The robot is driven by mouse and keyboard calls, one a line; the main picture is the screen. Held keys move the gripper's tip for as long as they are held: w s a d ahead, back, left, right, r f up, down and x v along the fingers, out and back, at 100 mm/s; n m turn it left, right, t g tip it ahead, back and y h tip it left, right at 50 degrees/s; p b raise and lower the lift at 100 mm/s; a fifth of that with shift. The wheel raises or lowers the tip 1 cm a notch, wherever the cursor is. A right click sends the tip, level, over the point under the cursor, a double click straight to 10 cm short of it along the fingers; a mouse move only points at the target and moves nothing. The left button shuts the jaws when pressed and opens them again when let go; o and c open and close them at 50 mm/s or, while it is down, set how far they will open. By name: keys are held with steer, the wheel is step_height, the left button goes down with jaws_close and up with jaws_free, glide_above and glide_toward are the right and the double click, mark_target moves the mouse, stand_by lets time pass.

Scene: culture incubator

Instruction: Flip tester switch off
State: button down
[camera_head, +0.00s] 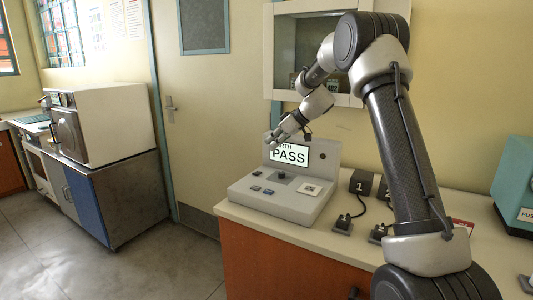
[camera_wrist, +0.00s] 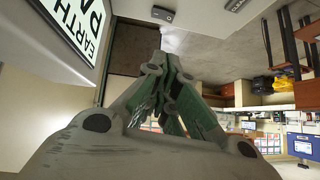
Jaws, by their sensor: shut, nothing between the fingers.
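The tester (camera_head: 275,200) is a light grey console on the counter, with a raised screen (camera_head: 289,155) that reads PASS. Its sloped top carries small blue buttons (camera_head: 262,190), a dark round control (camera_head: 280,175) and a white label square. I cannot tell which of these is the switch or how it is set. My gripper (camera_head: 272,143) is held in the air in front of the screen, above the console. In the wrist view my gripper (camera_wrist: 168,70) is shut and empty, with the screen (camera_wrist: 80,30) at upper left and a dark button (camera_wrist: 162,13) at the top.
Small dark blocks (camera_head: 361,183), one marked 1, and cabled plugs (camera_head: 343,224) stand right of the tester. A teal box (camera_head: 514,180) is at the far right. A glass-fronted wall cabinet (camera_head: 310,50) hangs behind my arm. Floor is free at left.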

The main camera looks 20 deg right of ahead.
glide_above(258, 173)
steer(key=f, duration=0.6)
steer(key=shift+w+d+f, duration=0.15)
steer(key=shift+w, duration=0.05)
step_height(258, 173, down, 2)
steer(key=shift+s+f, duration=0.1)
steer(key=shift+f, duration=0.15)
steer(key=shift+s+f, duration=0.1)
steer(key=shift+f, duration=0.6)
steer(key=shift+s+a+f, duration=0.1)
steer(key=shift+a+f, duration=0.15)
steer(key=shift+f, duration=0.05)
steer(key=shift+d, duration=0.1)
